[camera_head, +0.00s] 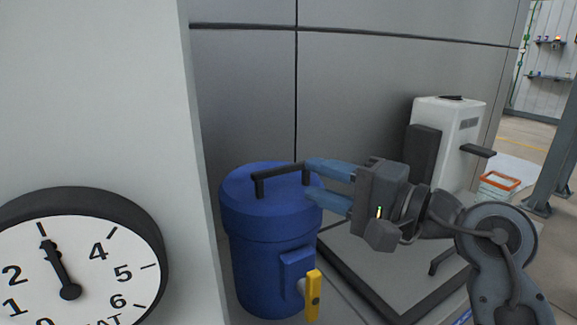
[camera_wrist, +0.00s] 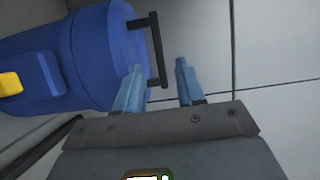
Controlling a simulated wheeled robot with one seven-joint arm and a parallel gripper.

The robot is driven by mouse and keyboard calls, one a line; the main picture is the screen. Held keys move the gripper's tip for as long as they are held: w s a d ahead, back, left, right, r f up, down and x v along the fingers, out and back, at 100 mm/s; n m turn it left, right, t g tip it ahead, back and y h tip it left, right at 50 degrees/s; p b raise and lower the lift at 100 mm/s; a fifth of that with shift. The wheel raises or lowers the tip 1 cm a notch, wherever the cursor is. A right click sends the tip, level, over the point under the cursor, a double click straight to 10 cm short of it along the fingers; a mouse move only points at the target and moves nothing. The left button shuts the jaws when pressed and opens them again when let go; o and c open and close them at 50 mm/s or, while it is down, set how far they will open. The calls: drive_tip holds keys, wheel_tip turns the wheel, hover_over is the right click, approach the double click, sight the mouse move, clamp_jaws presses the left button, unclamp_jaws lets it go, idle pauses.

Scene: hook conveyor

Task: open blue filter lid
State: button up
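The blue filter (camera_head: 268,262) stands against the grey wall as an upright drum. Its blue lid (camera_head: 240,192) is seated on top and carries a black bar handle (camera_head: 282,173). In the wrist view the filter (camera_wrist: 95,50) appears on its side, with the handle (camera_wrist: 154,50) in front of the fingers. My gripper (camera_head: 308,181) is at the right end of the handle, pointing left. Its blue fingers are apart, and the wrist view shows the handle's end reaching between the fingertips (camera_wrist: 159,75). Contact cannot be told. A yellow lever (camera_head: 313,295) is on the filter's front.
A large round dial (camera_head: 75,260) is on the pale panel at left, close to the filter. A white machine (camera_head: 452,125) stands behind my arm at right. A low dark-edged platform (camera_head: 375,260) lies below my gripper. The grey wall (camera_head: 350,90) is close behind the filter.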

sight(287, 170)
drive_tip(key=p+x, duration=0.1)
drive_tip(key=x, duration=0.6)
drive_tip(key=shift+w+a+f, duration=0.1)
drive_tip(key=shift+a, duration=0.1)
drive_tip(key=shift+c, duration=0.4)
clamp_jaws()
